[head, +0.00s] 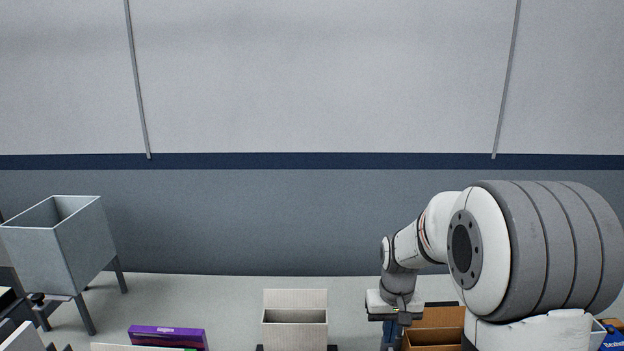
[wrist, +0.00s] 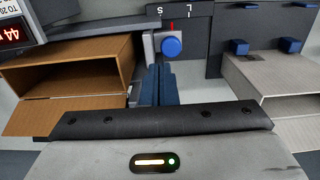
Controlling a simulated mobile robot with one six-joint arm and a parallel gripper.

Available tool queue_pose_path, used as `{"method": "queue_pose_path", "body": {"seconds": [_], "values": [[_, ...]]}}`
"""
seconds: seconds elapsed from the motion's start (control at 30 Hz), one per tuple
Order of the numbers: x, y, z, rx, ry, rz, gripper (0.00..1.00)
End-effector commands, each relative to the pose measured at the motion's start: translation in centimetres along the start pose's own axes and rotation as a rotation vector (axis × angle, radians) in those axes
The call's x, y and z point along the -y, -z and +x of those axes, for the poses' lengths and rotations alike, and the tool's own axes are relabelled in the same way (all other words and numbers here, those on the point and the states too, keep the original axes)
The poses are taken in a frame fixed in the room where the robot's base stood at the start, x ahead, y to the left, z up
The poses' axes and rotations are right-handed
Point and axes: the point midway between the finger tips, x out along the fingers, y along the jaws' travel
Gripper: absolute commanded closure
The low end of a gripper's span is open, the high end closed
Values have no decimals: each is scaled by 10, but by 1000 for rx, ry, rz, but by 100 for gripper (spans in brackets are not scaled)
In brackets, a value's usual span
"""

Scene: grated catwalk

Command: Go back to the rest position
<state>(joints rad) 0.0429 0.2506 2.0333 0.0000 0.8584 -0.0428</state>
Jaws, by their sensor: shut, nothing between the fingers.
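My gripper (wrist: 157,85) shows in the wrist view with its two dark blue fingers together and nothing between them. The fingertips are close below a blue round knob (wrist: 171,46) on a grey square mount, with a red mark and the letters S and L by it. I cannot tell whether they touch the knob. In the head view my arm reaches down at the right, and its gripper end is low in the picture, partly cut off by the bottom edge.
An open brown cardboard box (wrist: 112,50) lies left of the fingers, a pale box (wrist: 240,75) right. A red-digit display (wrist: 10,33) is upper left. In the head view, a metal hopper (head: 85,255), purple box (head: 168,338) and pale open box (head: 295,341) stand left of my arm.

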Motion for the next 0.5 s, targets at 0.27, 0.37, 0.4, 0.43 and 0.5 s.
{"method": "queue_pose_path", "body": {"seconds": [0.27,0.37,0.4,0.43,0.5], "values": [[0,0,1,-1,0,0,100],[2,-11,-14,-23,-1,0,100],[2,-18,-22,-34,-2,-1,100],[3,-24,-28,-45,-2,-1,100],[5,-41,-43,-71,-3,-1,100]]}}
